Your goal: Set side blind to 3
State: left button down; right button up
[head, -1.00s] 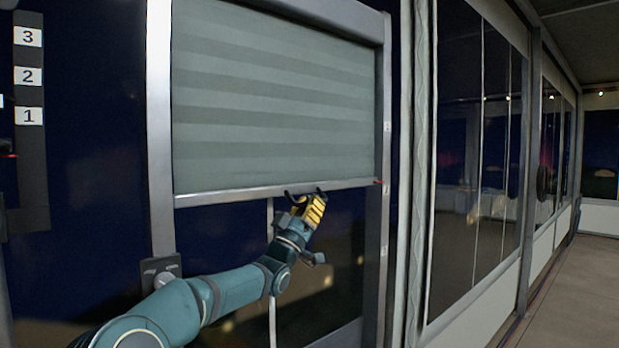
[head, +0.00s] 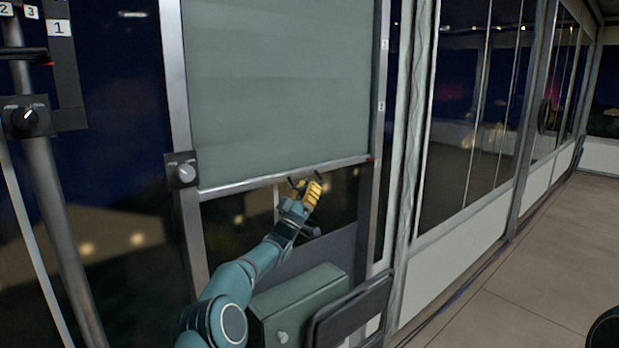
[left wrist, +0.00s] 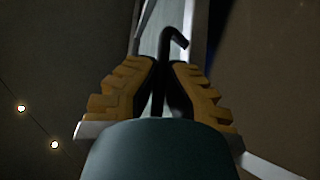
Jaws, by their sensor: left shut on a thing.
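The side blind (head: 275,90) is a grey-green sheet in a metal frame, pulled down over the upper window. Its pale bottom bar (head: 235,187) has a small red pointer (head: 371,158) at the right end, by the right frame post. Small white labels (head: 381,105) on that post lie above the pointer; their numbers are too small to read. My left gripper (head: 305,190) is at the middle of the bar, shut on the dark hooked blind handle (left wrist: 172,42), which rises between its yellow-padded fingers in the left wrist view. My right gripper is not in view.
A knob box (head: 186,172) sits on the left frame post, with another knob (head: 30,118) farther left. A dark strip with a "1" label (head: 59,27) is at upper left. A green box (head: 300,305) stands below the window. Floor (head: 540,270) is open at right.

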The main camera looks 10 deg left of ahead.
pick_arm(q)
jog(key=shift+f, duration=0.95)
jog(key=c, duration=1)
grip_release()
jog(key=shift+w+d, duration=0.15)
jog(key=shift+a, duration=0.2)
jog(key=v, duration=1.2)
jog(key=shift+d, duration=0.15)
